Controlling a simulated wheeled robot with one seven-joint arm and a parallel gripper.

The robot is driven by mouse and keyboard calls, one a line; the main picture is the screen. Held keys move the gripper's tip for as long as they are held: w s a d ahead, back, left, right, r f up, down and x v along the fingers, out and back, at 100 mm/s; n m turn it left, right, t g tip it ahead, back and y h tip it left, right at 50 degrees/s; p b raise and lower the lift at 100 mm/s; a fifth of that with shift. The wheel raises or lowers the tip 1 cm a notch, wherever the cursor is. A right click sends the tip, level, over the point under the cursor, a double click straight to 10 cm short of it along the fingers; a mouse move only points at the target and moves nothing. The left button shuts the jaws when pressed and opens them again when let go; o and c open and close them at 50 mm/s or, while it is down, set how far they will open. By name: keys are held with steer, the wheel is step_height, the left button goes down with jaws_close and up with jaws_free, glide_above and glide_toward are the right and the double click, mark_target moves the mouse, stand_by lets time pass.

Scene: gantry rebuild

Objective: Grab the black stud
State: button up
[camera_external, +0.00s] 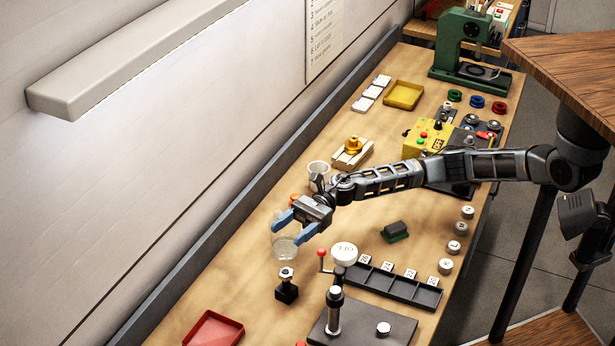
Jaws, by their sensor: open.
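A small black piece with a silver bolt-like top (287,291) stands upright on the wooden bench near the lower middle; it looks most like the black stud, though I cannot be certain. My gripper (294,229) is open, its two blue fingers spread and pointing down-left. Nothing shows between the fingers that I can tell is held. In the picture the gripper is above the black piece and apart from it. A clear cup (286,248) shows just below and behind the fingers.
A red-knobbed lever press (334,310) and a black compartment tray (395,285) stand to the right. A black-and-green block (395,231) lies beyond the tray. A red tray (213,330) is at lower left. The bench (235,285) is clear left of the black piece.

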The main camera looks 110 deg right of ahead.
mark_target(288, 269)
steer(key=shift+n+g+y, duration=0.4)
steer(key=shift+g+y, duration=0.1)
steer(key=shift+g, duration=0.1)
steer(key=f, duration=0.3)
steer(key=a+f, duration=0.1)
steer(key=f, duration=0.1)
steer(key=s+f, duration=0.1)
steer(key=f, duration=0.2)
steer(key=shift+a+f+p, duration=0.3)
steer(key=shift+p, duration=0.05)
steer(key=shift+w+a+f, duration=0.15)
steer(key=shift+a, duration=0.05)
steer(key=shift+p+x, duration=0.6)
steer(key=shift+x, duration=2.85)
jaws_close()
